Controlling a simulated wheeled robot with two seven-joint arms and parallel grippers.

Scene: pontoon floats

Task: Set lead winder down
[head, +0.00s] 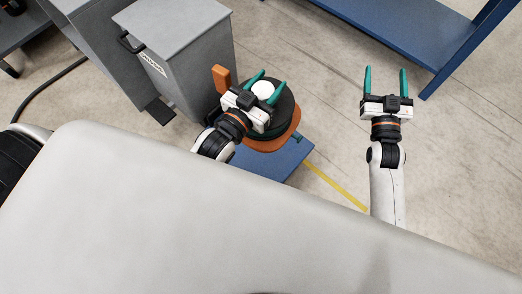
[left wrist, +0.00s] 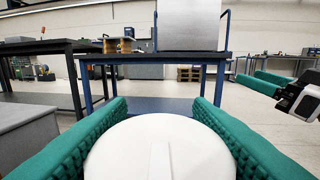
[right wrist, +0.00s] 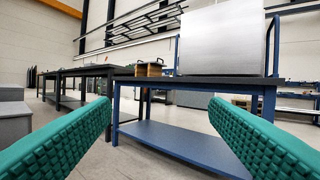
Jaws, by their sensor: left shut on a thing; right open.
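The lead winder (head: 286,111) looks like a black round body with an orange base, a white round top and an upright orange piece (head: 221,78) at its left. My left gripper (head: 268,82) is over it, its teal fingers shut on either side of the white top. That white top (left wrist: 160,150) fills the space between the fingers in the left wrist view. A blue surface (head: 270,160) shows below the winder; I cannot tell whether the two touch. My arm hides part of the winder. My right gripper (head: 386,72) is open and empty, off to the right.
A grey cabinet (head: 180,65) with a black handle stands close at the left of the winder. A blue bench (head: 420,35) is at the upper right. Bare floor with a yellow line (head: 335,186) lies between the winder and my right arm.

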